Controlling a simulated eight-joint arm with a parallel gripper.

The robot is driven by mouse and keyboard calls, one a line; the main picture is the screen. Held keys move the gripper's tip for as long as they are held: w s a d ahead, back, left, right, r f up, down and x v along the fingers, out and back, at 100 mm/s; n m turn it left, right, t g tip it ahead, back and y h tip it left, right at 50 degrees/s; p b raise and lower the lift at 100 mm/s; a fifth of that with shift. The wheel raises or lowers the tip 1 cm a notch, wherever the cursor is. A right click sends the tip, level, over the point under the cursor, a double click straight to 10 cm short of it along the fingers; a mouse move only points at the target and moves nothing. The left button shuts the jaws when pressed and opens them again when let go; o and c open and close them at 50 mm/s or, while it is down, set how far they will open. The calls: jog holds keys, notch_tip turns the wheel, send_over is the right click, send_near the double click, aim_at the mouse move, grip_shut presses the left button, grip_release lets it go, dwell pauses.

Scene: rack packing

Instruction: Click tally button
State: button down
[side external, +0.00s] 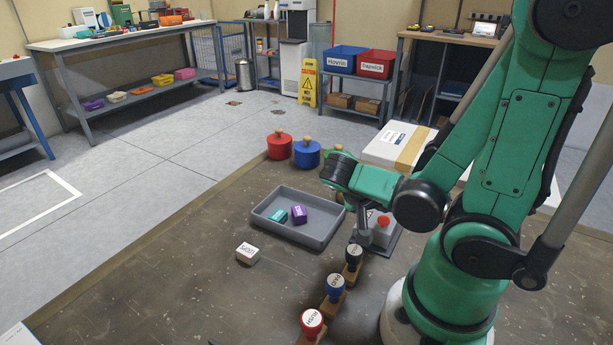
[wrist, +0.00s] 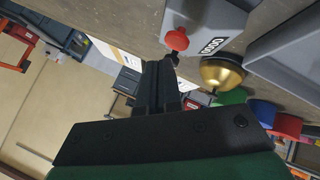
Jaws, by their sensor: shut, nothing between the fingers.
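The tally counter is a grey box (side external: 384,236) with a red button (side external: 384,221) on top, just right of my gripper in the side view. In the wrist view the counter (wrist: 212,22) shows a digit display that appears to read zeros, and its red button (wrist: 176,39) faces my fingertips. My gripper (side external: 363,239) points down beside the counter, between it and the grey tray. Its fingers (wrist: 172,62) are shut and empty in the wrist view. The fingertips look very close to the button; I cannot tell whether they touch.
A white labelled block (side external: 247,253) lies in front. Several stamps (side external: 334,284) stand in a row near my base. A brass dome (wrist: 222,73) is beside the counter.

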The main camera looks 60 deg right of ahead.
aim_at(381, 221)
jog(key=shift+r, duration=2.5)
jog(key=w+a+r+n+t+y, duration=0.1)
jog(key=w+a+n+t+y, duration=0.7)
jog(key=w+a+n+t, duration=0.2)
jog(key=w+a+n, duration=0.2)
jog(key=w, duration=0.1)
jog(key=shift+r+n+y, duration=0.3)
jog(key=shift+r+y, duration=0.05)
jog(key=shift+y, duration=0.05)
jog(key=shift+a, duration=0.1)
